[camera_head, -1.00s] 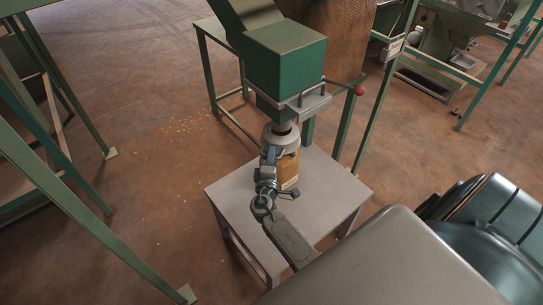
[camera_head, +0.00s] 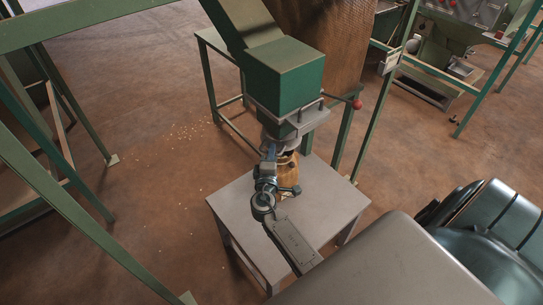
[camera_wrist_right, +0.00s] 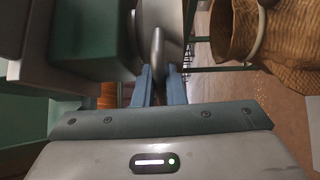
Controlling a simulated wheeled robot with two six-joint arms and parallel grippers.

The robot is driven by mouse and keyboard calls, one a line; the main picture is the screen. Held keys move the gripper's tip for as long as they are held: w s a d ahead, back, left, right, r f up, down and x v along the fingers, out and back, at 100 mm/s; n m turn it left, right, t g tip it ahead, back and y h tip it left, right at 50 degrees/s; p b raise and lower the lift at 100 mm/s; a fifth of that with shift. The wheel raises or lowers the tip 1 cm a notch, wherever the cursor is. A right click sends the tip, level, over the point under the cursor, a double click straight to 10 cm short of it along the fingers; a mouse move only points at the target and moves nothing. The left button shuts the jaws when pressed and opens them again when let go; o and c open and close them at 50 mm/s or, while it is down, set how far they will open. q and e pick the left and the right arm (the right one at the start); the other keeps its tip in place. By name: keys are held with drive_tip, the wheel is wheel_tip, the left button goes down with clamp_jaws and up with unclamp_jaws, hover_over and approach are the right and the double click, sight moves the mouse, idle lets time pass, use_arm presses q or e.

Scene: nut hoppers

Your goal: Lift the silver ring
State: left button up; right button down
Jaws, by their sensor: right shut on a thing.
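The silver ring (camera_head: 277,143) sits around the lower end of the spout under the green hopper box (camera_head: 285,75). My right gripper (camera_head: 270,152) is shut on the near side of the ring. In the right wrist view, the two blue fingers (camera_wrist_right: 158,78) close on a rounded grey edge of the ring (camera_wrist_right: 157,45). My left gripper is not in view.
A metal slide bracket (camera_head: 305,118) with a red knob (camera_head: 357,104) juts out just above the ring. Green frame legs (camera_head: 60,195) stand at the left. The floor between is open, with scattered nuts.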

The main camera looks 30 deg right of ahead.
drive_tip(key=shift+w+r, duration=0.1)
drive_tip(key=shift+r, duration=0.25)
drive_tip(key=c, duration=1.8)
unclamp_jaws()
drive_tip(key=shift+f, duration=0.1)
drive_tip(key=b+v, duration=0.4)
drive_tip(key=v, duration=0.7)
